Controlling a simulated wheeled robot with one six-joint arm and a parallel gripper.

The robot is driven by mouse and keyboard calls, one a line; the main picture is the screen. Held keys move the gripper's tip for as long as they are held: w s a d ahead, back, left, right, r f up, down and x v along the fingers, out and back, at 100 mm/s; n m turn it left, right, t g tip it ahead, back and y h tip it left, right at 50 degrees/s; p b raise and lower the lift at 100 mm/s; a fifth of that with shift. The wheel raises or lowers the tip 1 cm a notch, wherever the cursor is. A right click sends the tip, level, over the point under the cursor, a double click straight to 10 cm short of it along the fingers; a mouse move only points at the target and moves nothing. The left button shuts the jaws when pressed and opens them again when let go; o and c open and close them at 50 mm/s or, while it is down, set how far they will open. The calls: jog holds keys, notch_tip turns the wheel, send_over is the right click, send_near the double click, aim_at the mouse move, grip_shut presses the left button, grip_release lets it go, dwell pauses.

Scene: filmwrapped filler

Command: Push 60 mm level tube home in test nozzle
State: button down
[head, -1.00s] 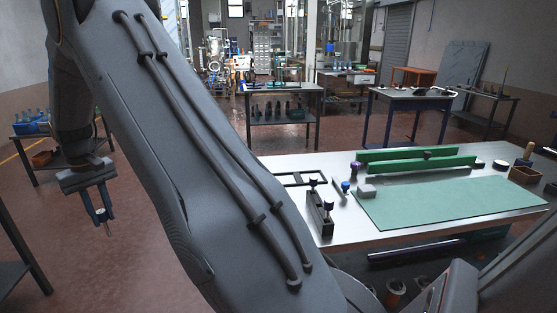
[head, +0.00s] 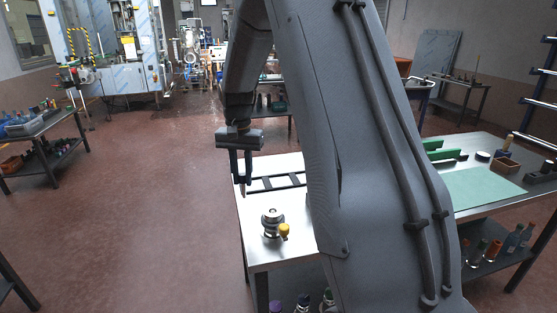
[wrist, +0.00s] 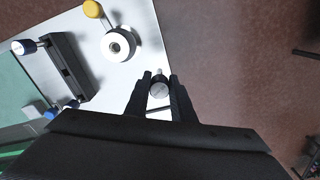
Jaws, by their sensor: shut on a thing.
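My gripper (head: 243,180) hangs pointing down by the left end of the steel table, behind and left of the test nozzle. In the wrist view its two dark fingers (wrist: 160,92) are shut on a small silver round piece (wrist: 159,89), seen end-on, which I take as the level tube. The tube is hard to make out in the head view. The test nozzle (head: 272,224) is a stepped metal fitting with a yellow knob, upright near the table's left corner. In the wrist view the nozzle (wrist: 118,45) shows a pale ring with a dark central hole. The tube is apart from it.
A dark clamp block (wrist: 70,67) with knobs stands beside the nozzle in the wrist view. A green mat (head: 485,187) lies at right. Floor left of the table is clear.

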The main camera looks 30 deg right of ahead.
jog(key=s+d+r+m+p, duration=0.2)
jog(key=s+d+r+m, duration=0.2)
jog(key=s, duration=0.4)
jog(key=d+m, duration=0.1)
jog(key=m, duration=0.1)
jog(key=shift+s+d+r+m+p, duration=0.2)
jog(key=shift+d+m+p, duration=0.1)
jog(key=shift+p, duration=0.1)
jog(key=shift+a, duration=0.15)
jog(key=shift+f+b, duration=0.85)
jog(key=shift+f, duration=1.95)
jog(key=shift+f+b, duration=0.95)
jog(key=shift+f, duration=1.7)
jog(key=c, duration=1.4)
grip_release()
jog(key=shift+c, duration=0.2)
jog(key=shift+w, duration=0.1)
